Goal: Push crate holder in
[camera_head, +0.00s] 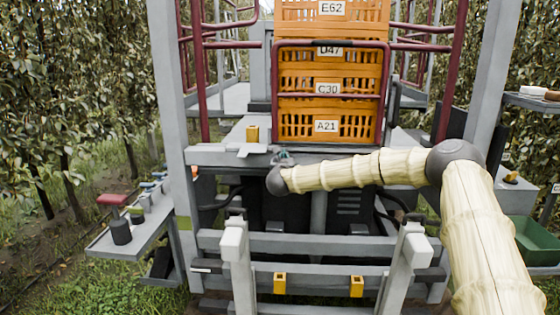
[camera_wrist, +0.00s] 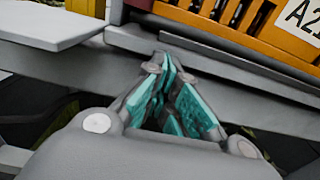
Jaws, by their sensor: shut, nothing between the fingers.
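A dark red tubular frame (camera_head: 331,42), which looks like the crate holder, runs around the front of a stack of orange crates (camera_head: 350,108). Crate labels read E62, D47, C30 and A21. My gripper (camera_head: 284,157) is at the grey front beam, below and slightly left of the lowest crate. In the wrist view my gripper (camera_wrist: 172,72) has teal finger pads that come together at the tips, with nothing between them. The tips are close to the beam edge; I cannot tell whether they touch it. An orange crate (camera_wrist: 232,28) shows at the upper right.
Grey posts flank the crates. A side shelf (camera_head: 112,244) with several small items stands left, and a green bin (camera_head: 535,240) right. Fruit trees line both sides.

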